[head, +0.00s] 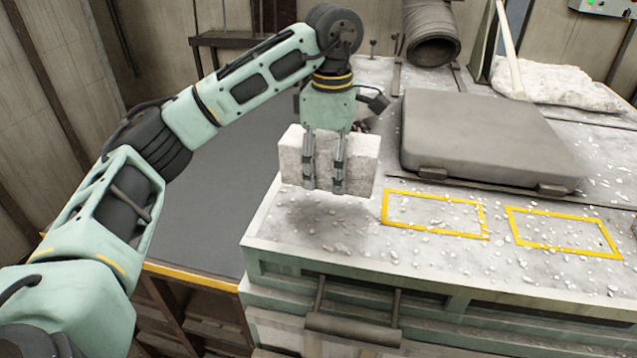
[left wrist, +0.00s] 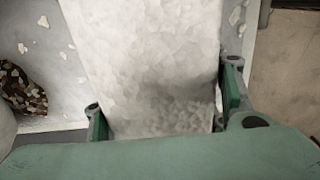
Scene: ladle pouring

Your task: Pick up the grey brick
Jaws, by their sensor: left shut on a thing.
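The grey brick (head: 363,165) is a pale, rough block. My left gripper (head: 324,188) is shut on it, with the fingers across its near face in the head view. The brick appears held above the bench's left end, with a dark shadow on the surface below it. In the left wrist view the brick (left wrist: 150,60) fills the middle, between the two fingers of my left gripper (left wrist: 165,118). My right gripper is not in view.
The bench top (head: 300,222) is strewn with pale chips. Two yellow outlined rectangles (head: 436,236) (head: 563,248) lie to the right of the brick, bare except for chips. A large grey slab (head: 480,135) lies behind them. A dark pipe (head: 430,50) stands at the back.

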